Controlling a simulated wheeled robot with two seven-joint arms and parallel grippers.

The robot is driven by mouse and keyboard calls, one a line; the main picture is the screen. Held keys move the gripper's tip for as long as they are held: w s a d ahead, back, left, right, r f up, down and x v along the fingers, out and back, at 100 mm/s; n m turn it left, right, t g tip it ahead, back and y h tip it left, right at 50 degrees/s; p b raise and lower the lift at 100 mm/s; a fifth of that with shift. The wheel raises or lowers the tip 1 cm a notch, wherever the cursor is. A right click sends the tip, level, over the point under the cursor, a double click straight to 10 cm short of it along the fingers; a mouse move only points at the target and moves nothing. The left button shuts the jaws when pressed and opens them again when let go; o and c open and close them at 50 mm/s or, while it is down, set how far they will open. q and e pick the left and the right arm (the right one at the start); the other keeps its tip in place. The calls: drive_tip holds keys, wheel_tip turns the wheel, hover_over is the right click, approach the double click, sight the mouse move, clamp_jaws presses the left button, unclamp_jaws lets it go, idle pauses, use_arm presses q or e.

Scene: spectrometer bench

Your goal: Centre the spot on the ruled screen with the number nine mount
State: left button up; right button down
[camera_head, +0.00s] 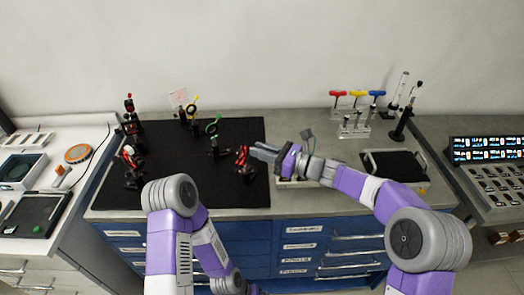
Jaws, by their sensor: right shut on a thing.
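A pale, pinkish card on a post, which looks like the ruled screen (179,98), stands at the back of the black optics board (185,190). Its rulings and any spot are too small to make out. A mount with a red ring (243,156) stands upright near the board's right edge; I cannot read a number on it. My right gripper (257,152) reaches in from the right and is shut at this mount's right side; the small part between its fingertips is hard to see. My left arm hangs low in front of the bench, and its gripper is out of view.
Coloured T-handled drivers (357,95) stand in a rack at the back right. A black-matted tray (393,163) lies right of my forearm.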

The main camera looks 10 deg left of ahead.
drive_tip(key=shift+n+b, duration=4.7)
drive_tip(key=shift+n, duration=0.3)
drive_tip(key=c, duration=1.1)
unclamp_jaws()
drive_tip(key=shift+o, duration=0.2)
